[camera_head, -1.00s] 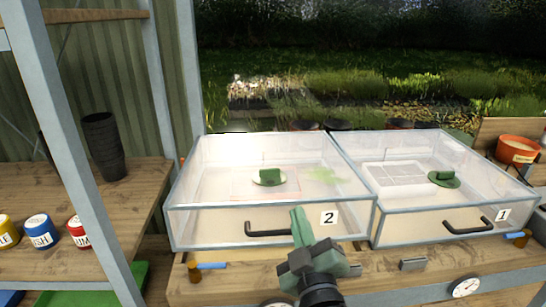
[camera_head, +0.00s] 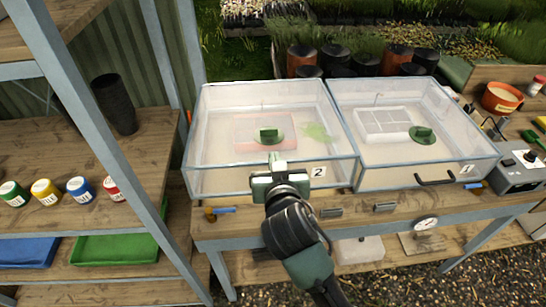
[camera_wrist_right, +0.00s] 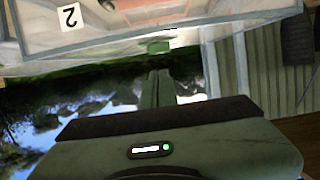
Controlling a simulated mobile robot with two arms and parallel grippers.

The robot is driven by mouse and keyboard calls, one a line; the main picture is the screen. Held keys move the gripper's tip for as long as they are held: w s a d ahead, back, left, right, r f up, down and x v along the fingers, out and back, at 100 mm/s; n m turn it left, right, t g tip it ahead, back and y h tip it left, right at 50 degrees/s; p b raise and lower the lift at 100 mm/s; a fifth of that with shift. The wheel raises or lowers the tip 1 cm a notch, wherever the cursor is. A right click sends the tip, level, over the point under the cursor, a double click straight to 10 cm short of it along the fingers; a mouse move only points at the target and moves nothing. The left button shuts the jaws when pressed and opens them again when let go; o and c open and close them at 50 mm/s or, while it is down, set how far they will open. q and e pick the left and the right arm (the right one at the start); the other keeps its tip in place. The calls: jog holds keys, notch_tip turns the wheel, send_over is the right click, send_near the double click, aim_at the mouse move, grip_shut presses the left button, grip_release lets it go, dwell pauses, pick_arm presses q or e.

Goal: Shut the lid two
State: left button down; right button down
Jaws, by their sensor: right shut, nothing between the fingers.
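Lid two (camera_head: 225,120) is the clear panel in a pale frame on top of the left box, marked by a "2" label (camera_head: 318,172) on its front. The lid looks down on the box, level with its neighbour; I see no gap along its front edge. My right gripper (camera_head: 275,160) is shut and empty at the box's front upper edge, covering the front handle. I cannot tell if it touches. In the right wrist view its closed fingers (camera_wrist_right: 158,88) point at the box front. My left gripper is not in view.
A second box (camera_head: 400,165) marked "1" stands to the right, its lid also down. A shelf with paint tins (camera_head: 80,188) and a blue-grey post (camera_head: 110,140) are close on the left.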

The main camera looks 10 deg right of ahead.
jog(key=w+f+p, duration=0.2)
jog(key=w+f, duration=0.2)
jog(key=f, duration=0.1)
jog(key=shift+w+f, duration=0.25)
jog(key=shift+f, duration=0.1)
